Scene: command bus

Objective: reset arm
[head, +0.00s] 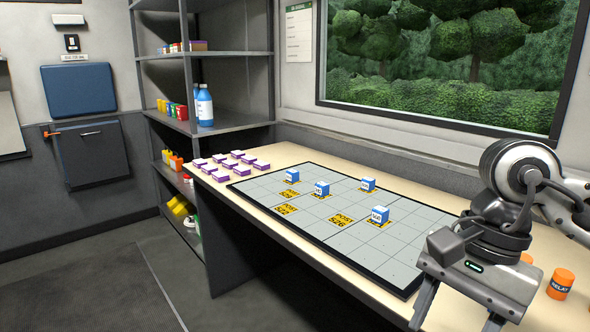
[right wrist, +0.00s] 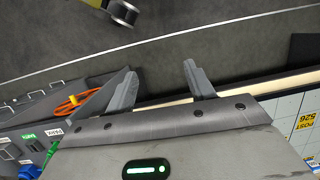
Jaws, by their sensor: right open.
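My right arm comes in from the right in the head view, and its gripper (head: 455,322) hangs over the front edge of the table, partly cut off by the bottom of the picture. In the right wrist view the right gripper (right wrist: 158,88) has its two fingers well apart, with nothing between them. Beyond the fingers is the dark floor (right wrist: 200,45). My left gripper is not in either view.
A table (head: 228,189) holds a grey gridded board (head: 300,222) with several blue-and-white blocks (head: 321,188). Several purple-and-white blocks (head: 236,155) stand at its far left end. Orange canisters (head: 560,283) stand near my right arm. Shelves (head: 230,121) stand behind. Floor at left is clear.

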